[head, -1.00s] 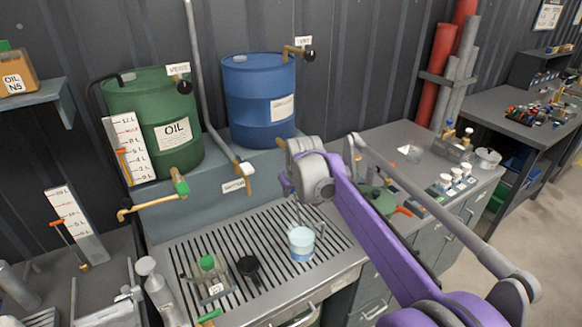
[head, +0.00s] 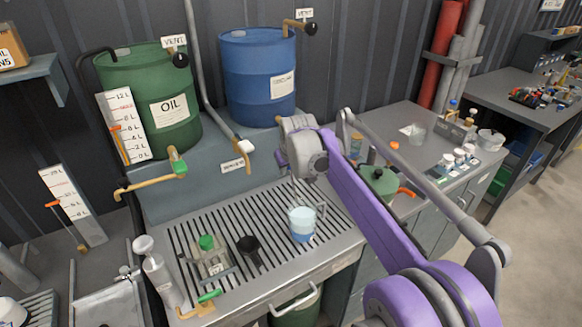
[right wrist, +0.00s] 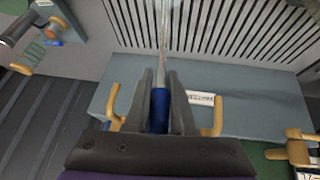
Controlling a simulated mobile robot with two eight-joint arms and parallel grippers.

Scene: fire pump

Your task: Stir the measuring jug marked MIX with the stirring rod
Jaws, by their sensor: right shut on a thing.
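A clear measuring jug (head: 302,227) with pale blue liquid stands upright on the slotted drain grate; I cannot read a marking on it. My right gripper (head: 296,172) is above the jug, its fingers mostly hidden by my purple wrist. In the right wrist view the gripper (right wrist: 162,80) is shut on the blue grip of the stirring rod (right wrist: 160,108). The rod's clear shaft runs out of the top of that view. In the head view the thin shaft (head: 295,192) reaches down to the jug's mouth; its lower end is hard to make out. My left gripper is out of view.
A green drum (head: 165,100) and a blue drum (head: 258,78) stand behind. A green vessel (head: 378,183) stands to the right.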

